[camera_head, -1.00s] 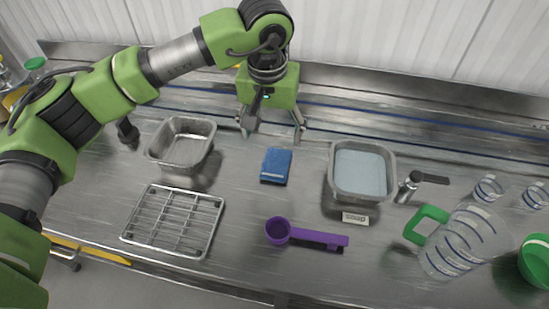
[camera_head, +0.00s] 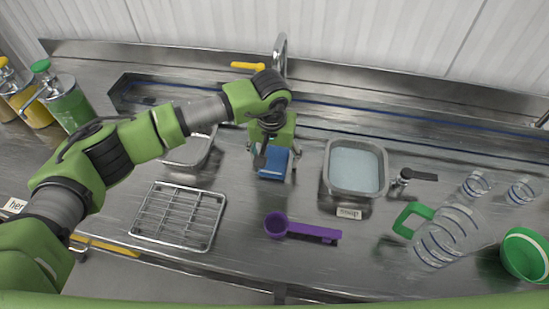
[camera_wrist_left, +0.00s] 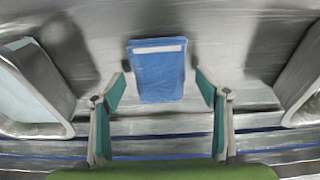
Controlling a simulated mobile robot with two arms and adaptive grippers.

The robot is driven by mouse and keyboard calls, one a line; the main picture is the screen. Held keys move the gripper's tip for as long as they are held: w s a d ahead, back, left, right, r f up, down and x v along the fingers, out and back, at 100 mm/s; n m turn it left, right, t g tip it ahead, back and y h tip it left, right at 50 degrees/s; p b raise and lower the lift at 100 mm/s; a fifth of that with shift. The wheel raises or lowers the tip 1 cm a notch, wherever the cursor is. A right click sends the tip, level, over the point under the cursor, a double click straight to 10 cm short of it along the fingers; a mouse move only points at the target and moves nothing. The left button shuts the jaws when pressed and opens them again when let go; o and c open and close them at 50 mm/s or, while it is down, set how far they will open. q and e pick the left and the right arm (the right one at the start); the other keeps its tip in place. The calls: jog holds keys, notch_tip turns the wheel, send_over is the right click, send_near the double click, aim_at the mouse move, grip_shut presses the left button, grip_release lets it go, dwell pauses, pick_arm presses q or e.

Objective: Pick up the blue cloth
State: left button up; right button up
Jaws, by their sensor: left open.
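The blue cloth (camera_head: 273,163) lies folded on the steel counter, partly hidden by my left gripper in the head view. In the left wrist view the cloth (camera_wrist_left: 157,72) shows as a flat blue rectangle with a pale stripe. My left gripper (camera_head: 272,172) is over the cloth, open and empty. In the left wrist view its two teal-lined fingers (camera_wrist_left: 160,85) stand apart on either side of the cloth's near end, with gaps to its edges. I cannot tell how high the fingertips are above the counter. My right gripper is not in view.
A metal pan (camera_head: 190,155) is left of the cloth, partly behind my arm. A water-filled tub (camera_head: 327,178) is to the right. A wire rack (camera_head: 180,215), a purple scoop (camera_head: 300,229) and a clear pitcher (camera_head: 452,236) stand nearer. A tap (camera_head: 280,55) rises behind.

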aim_at(275, 158)
pick_arm(q)
jog(key=shift+c, duration=0.4)
jog(key=c, duration=1)
jog(key=shift+r+b, duration=0.4)
jog(key=shift+b, duration=0.1)
notch_tip(275, 158, up, 2)
jog(key=shift+r+b, duration=0.15)
jog(key=shift+b, duration=0.85)
jog(key=s+d+r+b, duration=0.1)
jog(key=s+r, duration=0.2)
jog(key=s, duration=0.1)
jog(key=s+d+r+b, duration=0.1)
jog(key=s+r+b, duration=0.1)
jog(key=s, duration=0.3)
jog(key=s+d+r+b, duration=0.1)
jog(key=s+r+b, duration=0.1)
jog(key=s+r, duration=0.2)
jog(key=shift+s+r, duration=0.4)
jog(key=shift+r, duration=0.1)
